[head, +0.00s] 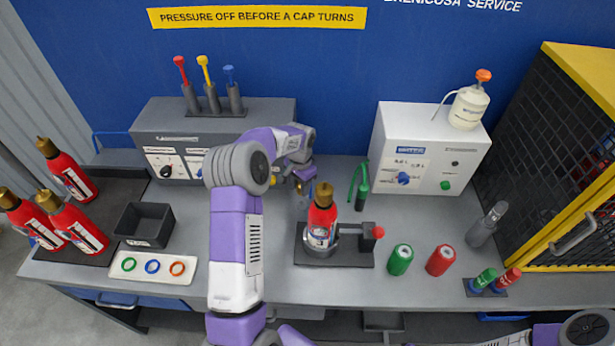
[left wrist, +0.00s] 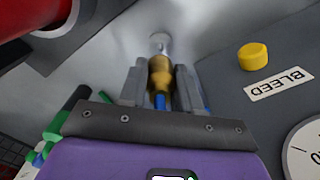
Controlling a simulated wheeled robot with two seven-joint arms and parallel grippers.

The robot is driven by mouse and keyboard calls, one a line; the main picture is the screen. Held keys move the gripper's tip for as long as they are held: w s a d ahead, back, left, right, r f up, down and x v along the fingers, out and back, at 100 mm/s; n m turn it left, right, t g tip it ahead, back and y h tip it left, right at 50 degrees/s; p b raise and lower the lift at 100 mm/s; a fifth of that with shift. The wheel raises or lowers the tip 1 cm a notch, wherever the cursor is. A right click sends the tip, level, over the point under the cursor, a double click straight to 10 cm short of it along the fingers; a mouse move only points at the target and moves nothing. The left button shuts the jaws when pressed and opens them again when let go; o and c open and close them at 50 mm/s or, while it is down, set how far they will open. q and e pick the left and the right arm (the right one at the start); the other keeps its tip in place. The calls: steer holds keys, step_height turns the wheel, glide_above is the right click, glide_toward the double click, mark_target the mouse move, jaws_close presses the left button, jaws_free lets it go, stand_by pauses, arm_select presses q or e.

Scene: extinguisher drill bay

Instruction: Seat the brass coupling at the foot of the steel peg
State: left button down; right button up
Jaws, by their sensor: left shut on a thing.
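The brass coupling (left wrist: 160,76) is between the two grey fingers of my left gripper (left wrist: 161,88), which is shut on it. A blue piece shows at the coupling's near end. The steel peg (left wrist: 160,42) shows just beyond the coupling's far end, in line with it in the left wrist view. I cannot tell whether the coupling is around the peg or only in front of it. In the head view my left gripper (head: 301,184) is over the bench, behind the red extinguisher, and the coupling there is small and partly hidden. My right gripper is out of view.
A red extinguisher (head: 322,222) stands in a dark holder just in front of my left gripper. The grey panel box (head: 180,150) is at left, with a yellow cap (left wrist: 253,56) near the BLEED label. A white box (head: 425,150) and green hooked tool (head: 361,190) are at right.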

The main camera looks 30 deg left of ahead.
arm_select(q)
steer(key=shift+f, duration=0.3)
steer(key=shift+f+b, duration=2.1)
steer(key=shift+f, duration=0.8)
steer(key=c, duration=0.7)
jaws_free()
steer(key=shift+r, duration=0.1)
step_height(320, 180, up, 7)
steer(key=shift+r+p, duration=0.2)
steer(key=shift+p, duration=0.15)
